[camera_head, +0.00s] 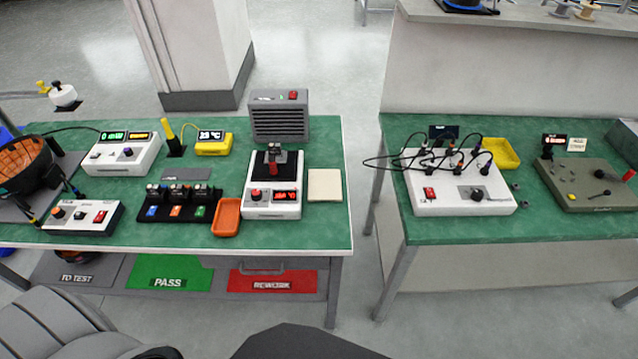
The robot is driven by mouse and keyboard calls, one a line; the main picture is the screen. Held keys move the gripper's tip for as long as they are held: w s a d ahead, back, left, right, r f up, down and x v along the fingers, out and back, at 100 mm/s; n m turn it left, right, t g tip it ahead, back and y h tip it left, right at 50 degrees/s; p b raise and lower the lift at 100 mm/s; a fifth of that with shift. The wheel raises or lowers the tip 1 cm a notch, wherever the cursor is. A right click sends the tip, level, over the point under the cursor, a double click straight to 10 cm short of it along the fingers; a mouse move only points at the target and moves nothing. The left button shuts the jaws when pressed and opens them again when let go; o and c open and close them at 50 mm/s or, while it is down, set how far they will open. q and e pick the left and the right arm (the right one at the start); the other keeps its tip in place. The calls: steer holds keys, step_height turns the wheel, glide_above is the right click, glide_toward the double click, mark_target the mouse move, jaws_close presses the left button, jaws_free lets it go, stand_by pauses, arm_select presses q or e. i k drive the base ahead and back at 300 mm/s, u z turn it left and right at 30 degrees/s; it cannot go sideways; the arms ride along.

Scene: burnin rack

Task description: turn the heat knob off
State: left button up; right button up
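A white heater-like unit (272,204) stands near the right end of the left green bench. A dark clamp with a red part (272,165) stands on top of the unit. Neither of my grippers is in view; only dark and grey parts of my own body show along the bottom edge.
An orange tray (227,217) and a black three-slot rack (178,206) lie left of the unit, a cream pad (324,185) right. A grey fan box (280,118) stands behind. The right bench (470,228) holds a cabled white box (459,195).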

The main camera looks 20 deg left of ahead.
mark_target(257, 195)
steer(key=z, duration=1.15)
steer(key=k, duration=1)
steer(key=u, duration=1.35)
steer(key=i, duration=0.45)
steer(key=u, duration=0.05)
